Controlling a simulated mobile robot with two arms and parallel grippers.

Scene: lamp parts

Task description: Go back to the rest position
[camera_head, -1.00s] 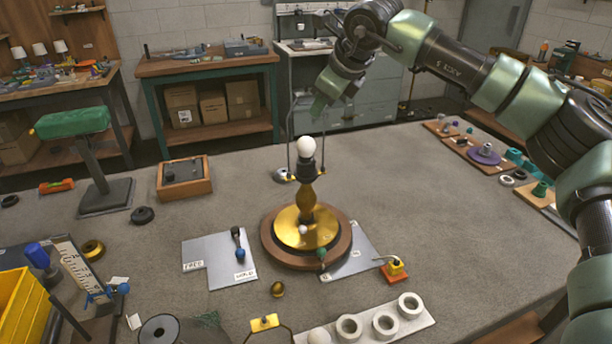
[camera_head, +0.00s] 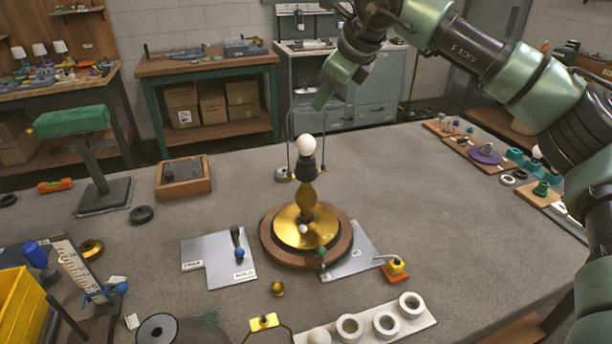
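The lamp stands upright near the middle of the table, with a gold stem and disc on a round wooden base (camera_head: 343,247). A white bulb (camera_head: 306,145) sits in the dark socket on top. Thin upright wires rise on both sides of the bulb. My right arm comes in from the upper right. My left gripper is out of view.
Grey plates (camera_head: 212,262) lie beside the lamp base. A tray of white rings (camera_head: 415,318) is at the front. A green padded stand (camera_head: 70,122) and wooden box (camera_head: 184,190) are at the left. Parts boards (camera_head: 480,160) line the right edge. Table right of the lamp is clear.

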